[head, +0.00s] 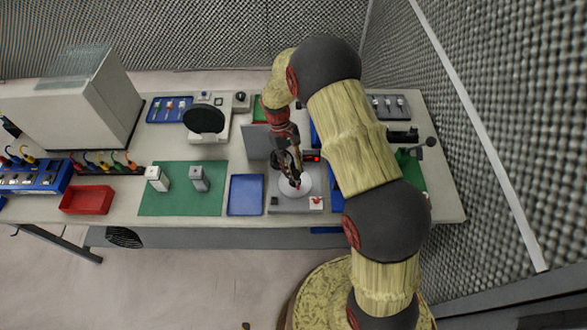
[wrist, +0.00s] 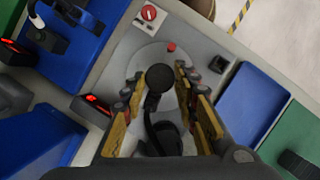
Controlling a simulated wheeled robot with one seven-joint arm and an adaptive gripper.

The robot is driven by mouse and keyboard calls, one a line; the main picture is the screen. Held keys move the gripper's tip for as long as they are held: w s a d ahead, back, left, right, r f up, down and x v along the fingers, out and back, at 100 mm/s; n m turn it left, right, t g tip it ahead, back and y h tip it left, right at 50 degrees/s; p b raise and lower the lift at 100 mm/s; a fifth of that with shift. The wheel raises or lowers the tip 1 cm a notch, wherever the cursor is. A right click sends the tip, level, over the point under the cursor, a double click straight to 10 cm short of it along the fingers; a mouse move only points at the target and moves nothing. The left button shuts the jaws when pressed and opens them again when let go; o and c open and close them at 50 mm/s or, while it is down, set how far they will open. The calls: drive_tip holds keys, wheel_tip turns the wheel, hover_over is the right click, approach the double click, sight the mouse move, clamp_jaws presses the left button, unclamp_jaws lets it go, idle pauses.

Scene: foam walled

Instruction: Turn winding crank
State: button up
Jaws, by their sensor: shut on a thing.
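The winding crank station is a grey box (head: 283,205) with a pale round disc (head: 306,190) on top, at the front of the bench. In the wrist view, the crank's dark round knob (wrist: 160,78) stands over the disc (wrist: 145,58), and a dark part shows below it between the fingers. My gripper (wrist: 159,80) is around the knob, a finger on each side, and shut on it. In the head view, my gripper (head: 296,183) reaches down onto the disc, hiding the crank. A small red knob (wrist: 171,46) sits near the disc's edge.
A red switch (wrist: 148,13) and a black button (wrist: 218,64) sit on the station's corners. A blue tray (head: 245,195) lies just left, then a green mat (head: 182,207) with two small blocks. A red display (head: 312,158) stands close behind my gripper.

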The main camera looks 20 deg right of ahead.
drive_tip(key=shift+d+m+y, duration=0.15)
drive_tip(key=shift+m+y, duration=0.35)
drive_tip(key=shift+m, duration=0.85)
drive_tip(key=shift+d+m+y, duration=0.1)
drive_tip(key=shift+m+y, duration=0.4)
drive_tip(key=shift+m, duration=0.85)
drive_tip(key=shift+d+m+y, duration=0.15)
drive_tip(key=shift+m+y, duration=0.75)
drive_tip(key=shift+m, duration=1.5)
drive_tip(key=shift+s+d+m+t+y+p, duration=0.1)
drive_tip(key=shift+m+t+y+p, duration=0.25)
drive_tip(key=shift+m, duration=0.85)
drive_tip(key=shift+s+m+t+y+p, duration=0.15)
drive_tip(key=shift+m+t+y, duration=0.3)
drive_tip(key=shift+m, duration=0.75)
drive_tip(key=shift+s+m+t+p, duration=0.15)
drive_tip(key=shift+m+t, duration=0.3)
drive_tip(key=shift+m, duration=0.65)
drive_tip(key=shift+w+m+t+p, duration=0.15)
drive_tip(key=shift+m+t, duration=0.3)
drive_tip(key=shift+m, duration=0.65)
drive_tip(key=shift+s+m, duration=0.1)
drive_tip(key=shift+m, duration=0.4)
drive_tip(key=o, duration=1.1)
drive_tip(key=shift+o, duration=0.2)
